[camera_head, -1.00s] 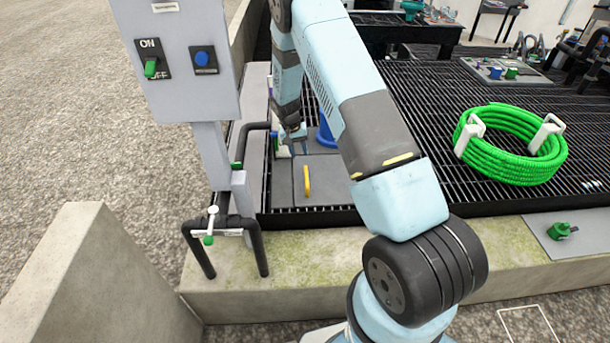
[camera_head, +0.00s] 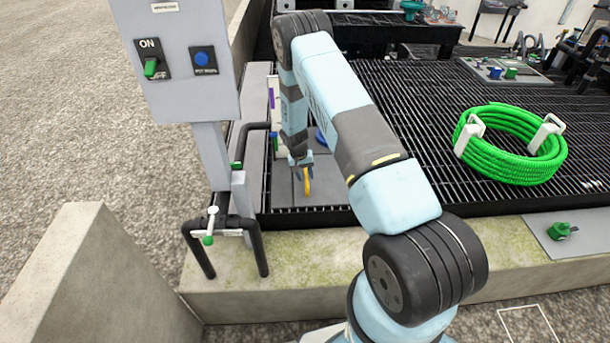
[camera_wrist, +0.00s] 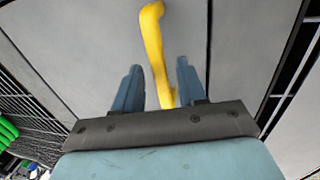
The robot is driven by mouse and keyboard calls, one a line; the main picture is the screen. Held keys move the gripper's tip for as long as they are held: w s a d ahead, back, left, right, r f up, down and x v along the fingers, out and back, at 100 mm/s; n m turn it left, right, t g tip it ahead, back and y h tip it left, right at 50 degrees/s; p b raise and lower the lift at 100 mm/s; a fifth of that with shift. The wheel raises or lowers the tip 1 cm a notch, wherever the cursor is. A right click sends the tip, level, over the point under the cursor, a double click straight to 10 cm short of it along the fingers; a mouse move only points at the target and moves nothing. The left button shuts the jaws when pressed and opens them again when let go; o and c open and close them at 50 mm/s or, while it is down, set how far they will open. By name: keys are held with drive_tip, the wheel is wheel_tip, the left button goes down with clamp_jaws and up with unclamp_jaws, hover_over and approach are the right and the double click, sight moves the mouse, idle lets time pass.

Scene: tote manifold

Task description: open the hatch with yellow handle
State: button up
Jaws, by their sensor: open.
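The yellow handle (camera_head: 307,184) stands on a flat grey hatch (camera_head: 286,188) set in the black grating. In the wrist view the yellow handle (camera_wrist: 154,45) runs lengthwise up the picture across the grey hatch panel (camera_wrist: 95,42). My gripper (camera_head: 302,172) points down at the handle. In the wrist view my gripper (camera_wrist: 160,75) is open, with one blue finger on each side of the handle's near part. The fingers look apart from the handle. The handle's near end is hidden behind the gripper body.
A grey control box (camera_head: 180,95) on a post and black pipes (camera_head: 255,225) stand left of the hatch. A green hose coil (camera_head: 510,145) lies to the right on the grating (camera_head: 425,100). A concrete ledge (camera_head: 300,255) runs along the front.

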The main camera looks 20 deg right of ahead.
clamp_jaws()
idle(0.4)
idle(0.4)
